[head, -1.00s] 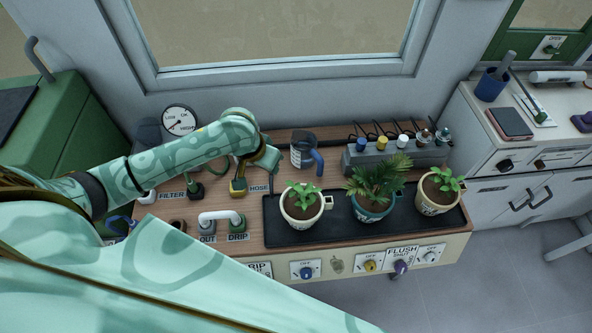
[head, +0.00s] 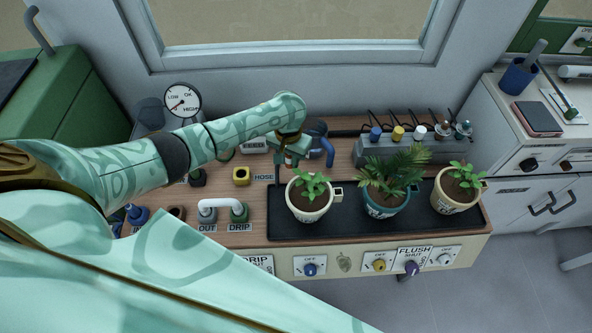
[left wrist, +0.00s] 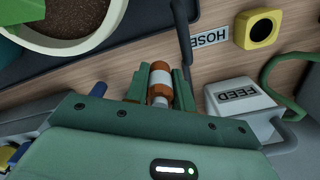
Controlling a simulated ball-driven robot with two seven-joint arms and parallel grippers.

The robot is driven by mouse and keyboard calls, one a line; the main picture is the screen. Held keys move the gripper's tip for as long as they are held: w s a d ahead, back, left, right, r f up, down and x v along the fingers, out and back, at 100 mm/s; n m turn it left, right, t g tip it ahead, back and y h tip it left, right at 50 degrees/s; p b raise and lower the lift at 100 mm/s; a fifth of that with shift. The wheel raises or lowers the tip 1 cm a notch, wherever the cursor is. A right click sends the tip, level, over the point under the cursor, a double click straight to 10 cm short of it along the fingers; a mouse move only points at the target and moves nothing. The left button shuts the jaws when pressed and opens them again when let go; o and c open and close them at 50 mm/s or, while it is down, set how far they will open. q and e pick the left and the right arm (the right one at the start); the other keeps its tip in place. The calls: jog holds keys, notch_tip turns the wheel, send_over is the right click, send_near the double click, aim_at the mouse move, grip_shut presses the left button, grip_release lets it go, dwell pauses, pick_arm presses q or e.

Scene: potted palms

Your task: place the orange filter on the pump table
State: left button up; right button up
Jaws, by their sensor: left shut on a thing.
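In the left wrist view, my left gripper (left wrist: 160,88) is shut on a small orange-and-white cylinder, the orange filter (left wrist: 159,72). In the head view, my left gripper (head: 288,160) is over the back of the wooden pump table (head: 222,183), just behind the left pot. The filter is not clear there, and I cannot tell whether it touches the wood. The yellow socket (head: 241,175) beside the HOSE label stands open and empty; it also shows in the left wrist view (left wrist: 271,20). My right gripper is not in view.
A black tray (head: 335,228) holds the left pot (head: 308,210), the palm pot (head: 383,209) and the right pot (head: 452,203). A grey bottle rack (head: 405,150) is at the back. A FEED box (left wrist: 240,105) is near the gripper.

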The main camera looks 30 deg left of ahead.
aim_at(295, 172)
pick_arm(q)
jog(key=shift+w+d+f+b, duration=0.15)
jog(key=shift+w+f+b, duration=0.15)
jog(key=shift+w+f, duration=0.15)
jog(key=shift+w+d+f+b, duration=0.15)
jog(key=shift+w+f+b, duration=0.2)
jog(key=shift+f, duration=0.2)
notch_tip(295, 172, down, 4)
jog(key=shift+w+r+b, duration=0.1)
jog(key=shift+r+b, duration=0.1)
jog(key=shift+b, duration=1.05)
jog(key=shift+c, duration=0.3)
jog(key=shift+r, duration=0.15)
jog(key=o, duration=0.9)
notch_tip(295, 172, up, 12)
jog(key=p, duration=0.7)
